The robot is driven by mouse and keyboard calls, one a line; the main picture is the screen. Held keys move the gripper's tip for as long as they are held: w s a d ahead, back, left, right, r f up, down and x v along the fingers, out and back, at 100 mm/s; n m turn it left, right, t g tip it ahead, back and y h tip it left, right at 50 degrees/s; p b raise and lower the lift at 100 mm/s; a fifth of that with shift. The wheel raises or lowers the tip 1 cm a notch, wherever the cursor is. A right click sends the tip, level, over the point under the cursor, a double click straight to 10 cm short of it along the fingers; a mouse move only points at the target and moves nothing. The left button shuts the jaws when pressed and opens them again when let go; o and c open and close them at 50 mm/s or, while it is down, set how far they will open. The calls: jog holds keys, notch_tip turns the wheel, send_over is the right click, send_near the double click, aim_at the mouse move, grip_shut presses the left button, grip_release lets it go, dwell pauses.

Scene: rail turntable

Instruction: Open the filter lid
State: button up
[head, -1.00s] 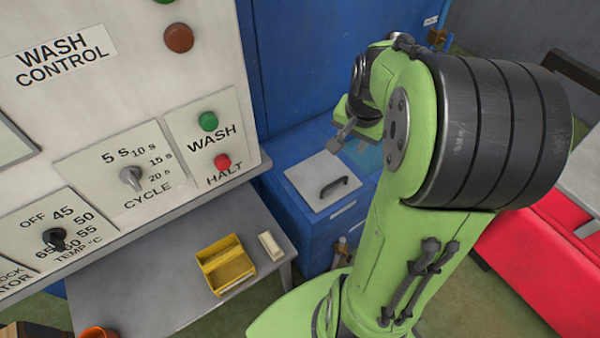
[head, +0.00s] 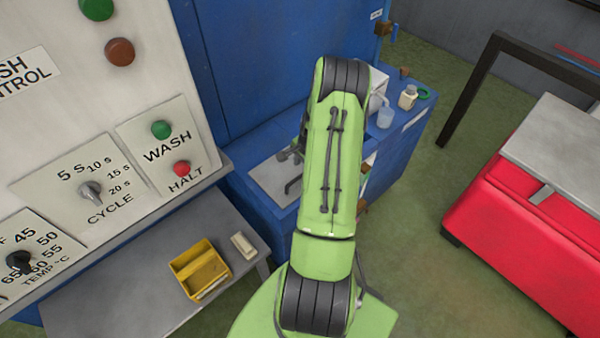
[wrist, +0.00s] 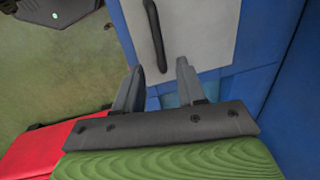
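The filter lid (head: 268,184) is a pale grey plate on top of a blue cabinet, left of my arm in the head view. Its dark bar handle (head: 291,186) shows beside my arm, which hides the lid's right part. In the wrist view the lid (wrist: 205,30) lies flat, and the handle (wrist: 156,35) runs up the picture just beyond my fingertips. My gripper (wrist: 159,68) is open, with nothing between its fingers. The near end of the handle lines up with the gap, apart from the fingers as far as I can tell. In the head view my gripper (head: 288,154) is partly hidden.
The control panel (head: 90,130) stands at left, above a grey shelf (head: 120,290) with a yellow tray (head: 184,268) and a pale block (head: 243,245). A jug (head: 385,118) and bottle (head: 407,97) stand beyond my arm. A red cabinet (head: 500,225) is at right; green floor lies between.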

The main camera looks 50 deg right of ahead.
aim_at(300, 175)
jog(key=f, duration=0.2)
jog(key=w+f, duration=0.1)
jog(key=f, duration=0.2)
jog(key=shift+d+f, duration=0.1)
jog(key=shift+f, duration=0.15)
grip_shut()
